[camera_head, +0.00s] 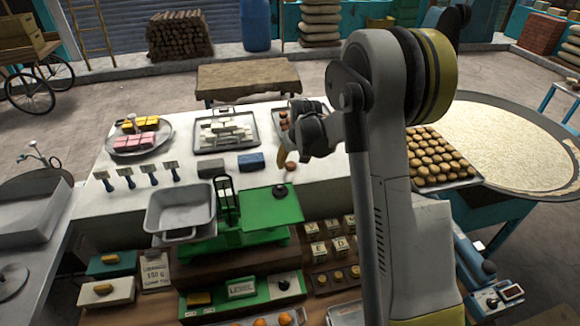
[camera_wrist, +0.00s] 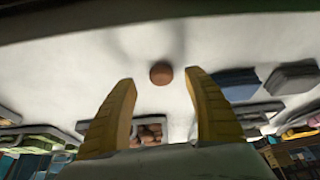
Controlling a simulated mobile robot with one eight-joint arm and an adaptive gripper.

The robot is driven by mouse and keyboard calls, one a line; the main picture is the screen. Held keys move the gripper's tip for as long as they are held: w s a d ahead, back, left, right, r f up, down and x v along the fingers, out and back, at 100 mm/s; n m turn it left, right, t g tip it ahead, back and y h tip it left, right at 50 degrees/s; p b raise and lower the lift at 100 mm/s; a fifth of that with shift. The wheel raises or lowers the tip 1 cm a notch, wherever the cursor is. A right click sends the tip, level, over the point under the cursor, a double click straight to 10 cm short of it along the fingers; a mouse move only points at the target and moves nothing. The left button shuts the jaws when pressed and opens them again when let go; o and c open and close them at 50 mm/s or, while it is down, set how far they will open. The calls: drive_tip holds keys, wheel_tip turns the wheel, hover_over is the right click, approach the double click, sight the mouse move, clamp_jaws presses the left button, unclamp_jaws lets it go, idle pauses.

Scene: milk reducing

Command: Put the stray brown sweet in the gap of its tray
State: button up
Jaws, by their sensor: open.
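The stray brown sweet (camera_head: 290,167) lies on the white counter just below my gripper (camera_head: 293,156). It shows as a round brown piece (camera_wrist: 161,73) in the wrist view, between and slightly beyond my two yellow fingertips (camera_wrist: 159,84). My gripper is open, with nothing between the fingers' inner faces, and it points down at the counter. The brown sweets' tray (camera_head: 280,124) stands behind my gripper, mostly hidden by it. In the wrist view the tray (camera_wrist: 138,125) shows between the fingers with several brown sweets inside; its gap cannot be made out.
A blue block (camera_head: 251,162) and a dark grey block (camera_head: 211,166) lie left of the sweet. A tray of white bars (camera_head: 197,141) and a round platter (camera_head: 115,143) stand further left. A green scale (camera_head: 256,242) stands in front. A tray of round brown pieces (camera_head: 418,181) is at right.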

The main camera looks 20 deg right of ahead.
sight(291, 164)
drive_tip(key=x, duration=0.3)
drive_tip(key=shift+w+f, duration=0.15)
drive_tip(key=shift+w, duration=0.2)
drive_tip(key=shift+s, duration=0.1)
drive_tip(key=c, duration=1.2)
